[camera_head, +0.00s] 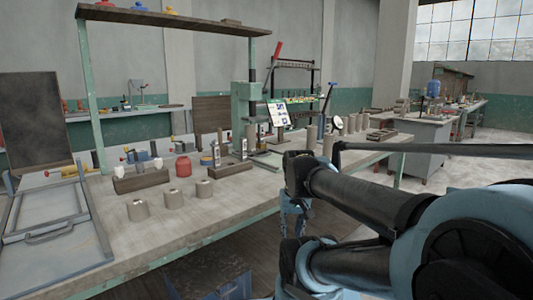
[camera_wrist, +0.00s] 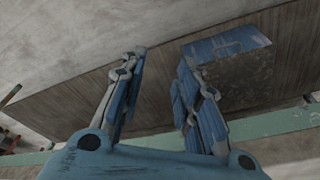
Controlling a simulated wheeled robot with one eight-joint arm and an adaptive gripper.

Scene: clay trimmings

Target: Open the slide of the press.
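A green press (camera_head: 244,106) with a raised red lever stands toward the back of the workbench. In the head view my gripper (camera_head: 293,224) hangs past the bench's front edge, partly hidden by my arm.
The workbench (camera_head: 190,222) holds several grey cylinders and a wooden block (camera_head: 141,181) along its middle. A blue crate (camera_head: 208,281) sits under it; a blue-ended box (camera_wrist: 235,68) shows beside my right finger.

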